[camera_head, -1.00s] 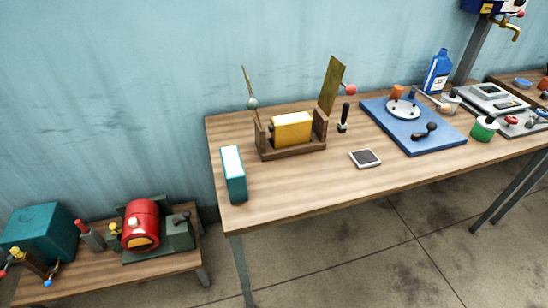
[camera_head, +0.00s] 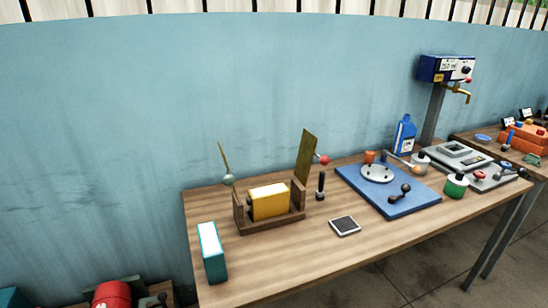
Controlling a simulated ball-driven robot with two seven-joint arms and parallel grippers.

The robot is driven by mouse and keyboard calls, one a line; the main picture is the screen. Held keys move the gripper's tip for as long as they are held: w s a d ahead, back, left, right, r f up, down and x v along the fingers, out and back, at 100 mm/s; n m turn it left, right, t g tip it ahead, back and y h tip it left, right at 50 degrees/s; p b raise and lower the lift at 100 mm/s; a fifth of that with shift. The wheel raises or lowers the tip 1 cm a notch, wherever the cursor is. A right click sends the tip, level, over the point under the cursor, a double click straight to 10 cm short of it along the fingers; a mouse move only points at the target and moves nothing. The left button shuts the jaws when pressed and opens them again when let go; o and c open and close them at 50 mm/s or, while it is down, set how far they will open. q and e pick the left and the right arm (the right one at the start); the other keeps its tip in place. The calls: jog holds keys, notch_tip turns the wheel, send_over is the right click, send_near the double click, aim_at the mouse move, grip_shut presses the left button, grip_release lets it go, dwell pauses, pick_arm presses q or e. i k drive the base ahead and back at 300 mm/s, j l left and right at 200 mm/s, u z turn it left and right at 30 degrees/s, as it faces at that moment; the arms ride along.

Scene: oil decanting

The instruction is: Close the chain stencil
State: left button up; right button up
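A wooden cradle (camera_head: 270,224) stands on the left part of the workbench and holds a yellow block (camera_head: 270,202). At its right end a flat brass plate (camera_head: 306,157) stands raised and slightly tilted, with a red ball knob (camera_head: 323,160) beside it. At its left end a thin plate seen nearly edge-on (camera_head: 224,156) also stands raised, with a pale green ball (camera_head: 228,179) near its lower end. Both plates are up, clear of the block's top. I cannot tell which one is the chain stencil. Neither of my grippers is in view.
A teal box (camera_head: 211,252) stands at the workbench's left end. The bench front before the cradle is clear.

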aim_at(308, 142)
jog(key=l+u, duration=0.3)
jog(key=l, duration=0.15)
jog(key=l+u, duration=0.35)
jog(key=l, duration=0.15)
jog(key=k+l+u, duration=0.15)
jog(key=l+u, duration=0.15)
jog(key=k+l, duration=0.1)
jog(key=l, duration=0.3)
jog(key=k+l, duration=0.15)
jog(key=l, duration=0.3)
jog(key=k+l+u, duration=0.1)
jog(key=l, duration=0.3)
jog(key=k+l, duration=0.15)
jog(key=l, duration=0.3)
jog(key=k+l, duration=0.1)
jog(key=l, duration=0.3)
jog(key=u, duration=0.05)
